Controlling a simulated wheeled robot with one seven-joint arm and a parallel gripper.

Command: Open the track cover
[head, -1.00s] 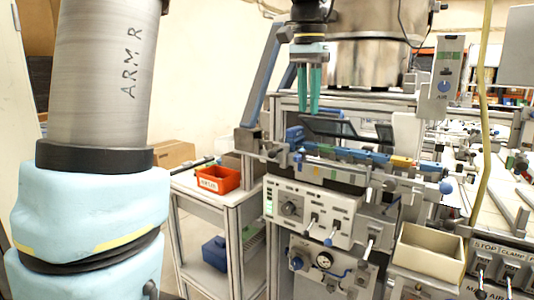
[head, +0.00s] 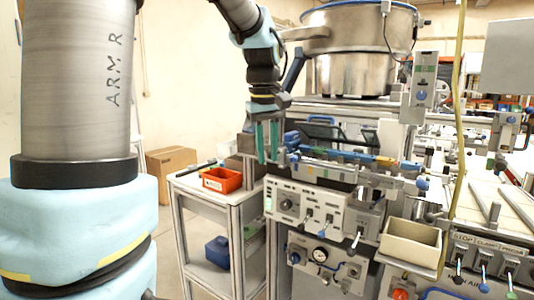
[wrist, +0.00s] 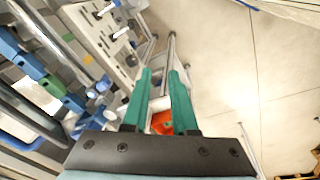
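The track (head: 345,156) is a long rail with blue, green and yellow parts on the front of the machine. Dark tilted panels (head: 322,131) stand just behind it; I cannot tell which part is the track cover. My gripper (head: 267,158) has green fingers pointing down at the left end of the track, apart from it as far as I can see. In the wrist view the fingers (wrist: 160,72) are parted with nothing between their tips. The blue and green track blocks (wrist: 38,82) show to their left there.
A control panel (head: 310,205) with switches sits below the track. A red bin (head: 221,179) stands on a side cart at left, and it shows beyond my fingers in the wrist view (wrist: 162,122). A beige box (head: 411,245) is at right. A steel bowl (head: 358,50) rises behind.

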